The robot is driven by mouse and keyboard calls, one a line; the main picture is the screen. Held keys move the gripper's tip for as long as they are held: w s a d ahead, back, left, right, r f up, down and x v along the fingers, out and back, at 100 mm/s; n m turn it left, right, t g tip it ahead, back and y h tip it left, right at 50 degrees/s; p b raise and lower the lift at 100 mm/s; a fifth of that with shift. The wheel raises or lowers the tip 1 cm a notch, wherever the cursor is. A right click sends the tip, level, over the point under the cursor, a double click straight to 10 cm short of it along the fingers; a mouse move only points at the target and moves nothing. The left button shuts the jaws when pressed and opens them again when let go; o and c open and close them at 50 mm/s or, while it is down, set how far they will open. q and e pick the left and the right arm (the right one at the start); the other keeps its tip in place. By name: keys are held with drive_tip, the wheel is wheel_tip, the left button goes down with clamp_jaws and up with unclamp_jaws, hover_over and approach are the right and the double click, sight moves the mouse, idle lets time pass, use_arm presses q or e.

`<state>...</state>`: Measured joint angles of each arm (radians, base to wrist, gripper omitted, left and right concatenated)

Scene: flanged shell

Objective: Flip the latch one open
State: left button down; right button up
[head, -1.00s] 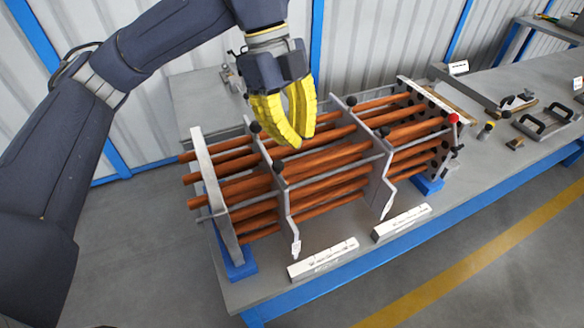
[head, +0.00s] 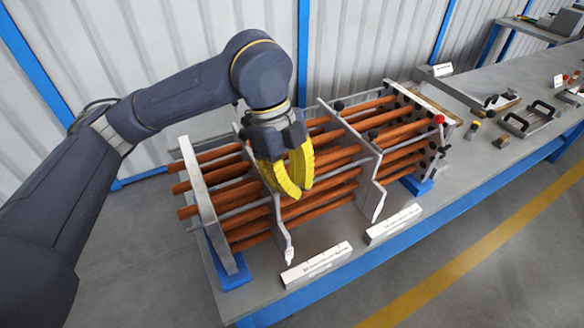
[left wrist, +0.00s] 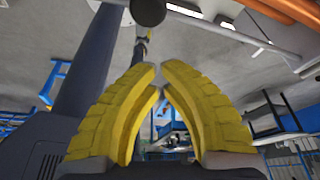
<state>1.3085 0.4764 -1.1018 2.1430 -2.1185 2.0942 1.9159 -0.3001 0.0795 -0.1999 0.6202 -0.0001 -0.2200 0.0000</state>
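The tube bundle (head: 335,180) has grey plates and rods with black ball knobs; I cannot tell which part is latch one. The left middle plate (head: 283,230) runs down to a pale tip, with its upper part hidden behind my left gripper. The right middle plate (head: 371,190) has a black knob (head: 373,134) near it. My left gripper (head: 299,192) is over the front of the tubes, right of the left plate, with its yellow fingers together and nothing seen between them. In the left wrist view a dark round knob (left wrist: 148,11) shows beyond the fingertips. My right gripper is out of view.
Two white label blocks (head: 317,264) (head: 394,225) stand on the grey bench (head: 440,195) before the bundle. Black handles (head: 528,118) and small parts lie further right. The bench's front right is clear.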

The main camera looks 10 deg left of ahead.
use_arm(q)
drive_tip(key=w+a, duration=0.2)
drive_tip(key=a, duration=0.1)
drive_tip(key=shift+r, duration=0.1)
drive_tip(key=shift+w, duration=0.1)
idle(0.3)
drive_tip(key=w+a, duration=0.2)
drive_tip(key=w, duration=0.1)
drive_tip(key=shift+s+d, duration=0.1)
drive_tip(key=shift+s, duration=0.05)
wheel_tip(320, 180, up, 10)
drive_tip(key=shift+d+f, duration=0.25)
idle(0.8)
